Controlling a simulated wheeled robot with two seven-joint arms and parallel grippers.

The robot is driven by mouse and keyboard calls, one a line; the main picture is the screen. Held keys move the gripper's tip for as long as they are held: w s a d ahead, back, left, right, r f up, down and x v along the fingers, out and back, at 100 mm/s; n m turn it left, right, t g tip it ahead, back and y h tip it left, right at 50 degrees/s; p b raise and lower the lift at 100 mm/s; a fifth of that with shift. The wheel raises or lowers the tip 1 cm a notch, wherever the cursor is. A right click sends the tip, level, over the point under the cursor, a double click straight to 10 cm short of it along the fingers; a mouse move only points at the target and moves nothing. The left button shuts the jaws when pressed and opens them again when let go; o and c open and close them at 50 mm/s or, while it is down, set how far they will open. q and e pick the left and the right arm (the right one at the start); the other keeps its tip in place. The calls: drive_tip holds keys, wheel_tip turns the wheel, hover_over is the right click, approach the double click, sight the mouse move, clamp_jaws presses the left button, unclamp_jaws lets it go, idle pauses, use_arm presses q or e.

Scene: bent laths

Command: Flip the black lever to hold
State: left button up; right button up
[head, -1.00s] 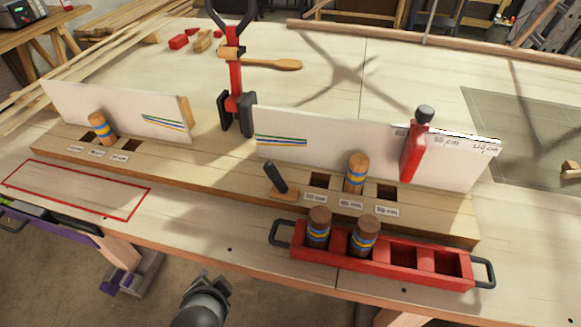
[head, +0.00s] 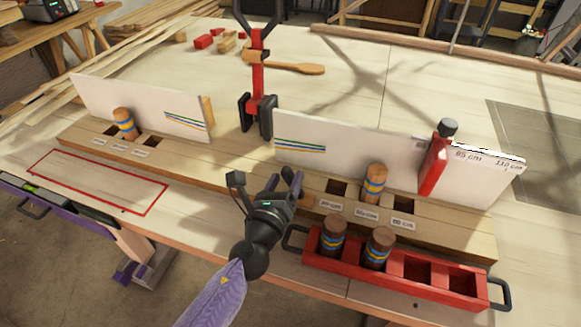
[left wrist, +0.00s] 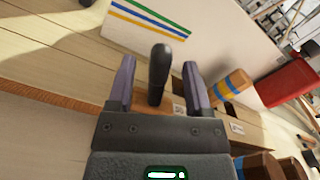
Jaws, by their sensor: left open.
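The black lever (left wrist: 159,75) rises from a small wooden base on the long board (head: 440,236). In the left wrist view it stands between the two purple-grey fingers of my left gripper (left wrist: 158,66), with a visible gap on each side. Any label for the lever's positions cannot be read. My right gripper is not in view.
A red tray (head: 330,262) holding two striped pegs stands just right of my gripper. A striped peg (head: 374,184) sits in the board beside it. A white panel (head: 330,155) stands behind, with a red clamp (head: 433,165). A red-outlined area (head: 95,180) at left is empty.

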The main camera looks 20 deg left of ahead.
sight(286, 180)
use_arm(q)
drive_tip(key=w, duration=0.3)
drive_tip(key=shift+w, duration=0.2)
clamp_jaws()
idle(1.3)
